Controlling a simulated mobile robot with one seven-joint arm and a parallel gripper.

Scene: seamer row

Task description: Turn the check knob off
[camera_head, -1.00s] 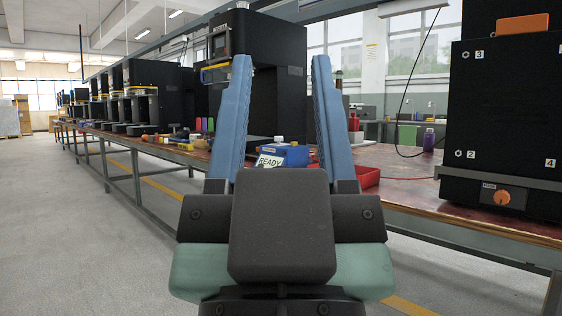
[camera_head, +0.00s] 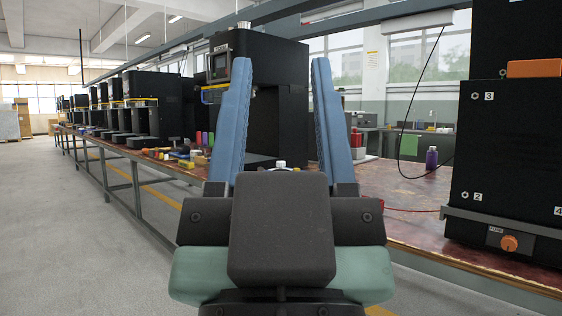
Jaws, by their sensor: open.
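My gripper (camera_head: 281,122) is in the middle of the head view, its two blue fingers pointing forward and wide apart, with nothing between them. An orange knob (camera_head: 509,243) is on the low front panel of the black machine (camera_head: 508,150) at the right. It is well to the right of my gripper and apart from it. A small label is beside the knob, but I cannot read it surely. I cannot make out the knob's pointer position, and no other knob shows clearly.
A long red-topped bench (camera_head: 395,190) runs from the right into the far left, with a row of black machines on it. A purple bottle (camera_head: 431,158) and a hanging black cable are near the right machine. The grey floor (camera_head: 75,235) at the left is clear.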

